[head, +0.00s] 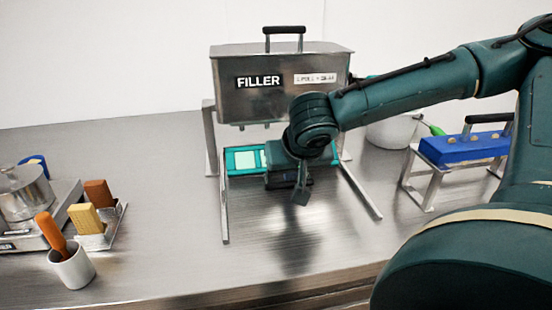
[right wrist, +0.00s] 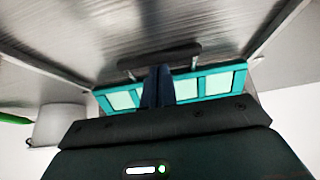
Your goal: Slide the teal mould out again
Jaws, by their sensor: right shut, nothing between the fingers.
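The teal mould (head: 245,160) lies under the filler (head: 280,90), between two metal rails; its right part is hidden behind my right arm in the head view. Pale filling shows in its compartments. In the right wrist view the teal mould (right wrist: 217,85) has a dark bar handle (right wrist: 183,53) on its near side. My right gripper (head: 300,195) points down at the front of the mould, shut and empty. In the right wrist view its fingers (right wrist: 157,80) overlap the handle; I cannot tell whether they touch it. My left gripper is not in view.
A blue mould (head: 465,148) sits on a metal stand (head: 418,182) at right. A pale bucket (head: 390,133) stands behind. At left are a scale with a pot (head: 25,192), sponges on a tray (head: 103,238) and a white cup (head: 73,268). The counter before the rails is clear.

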